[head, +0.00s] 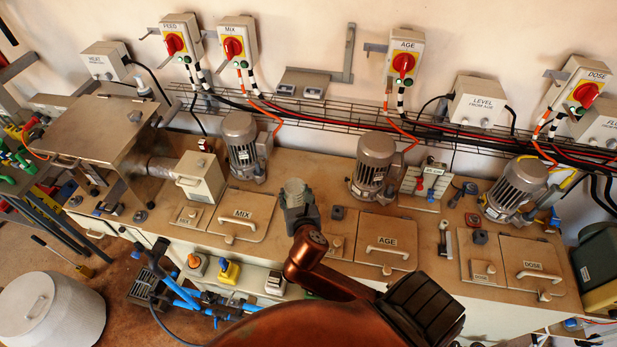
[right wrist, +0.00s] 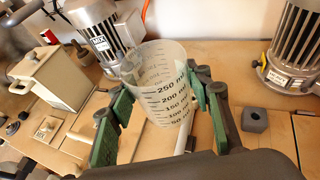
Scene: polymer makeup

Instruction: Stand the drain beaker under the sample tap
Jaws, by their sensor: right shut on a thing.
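The drain beaker is a clear, graduated cup marked up to 250 ml. It shows in the right wrist view (right wrist: 165,88) and at the middle of the head view (head: 295,187). My right gripper (head: 299,212) is shut on the beaker, with its green-padded fingers on either side of it in the right wrist view (right wrist: 160,115). The beaker's open mouth shows, and it is over the bench between the MIX and AGE hatches. I cannot pick out the sample tap with certainty. My left gripper is not in view.
The MIX hatch (head: 240,214) and AGE hatch (head: 385,242) have raised handles. Motors (head: 241,143) (head: 373,166) stand behind them. A grey block (right wrist: 254,119) is right of the beaker. Blue piping (head: 183,293) runs along the bench front. A lidded drum (head: 50,305) stands on the floor.

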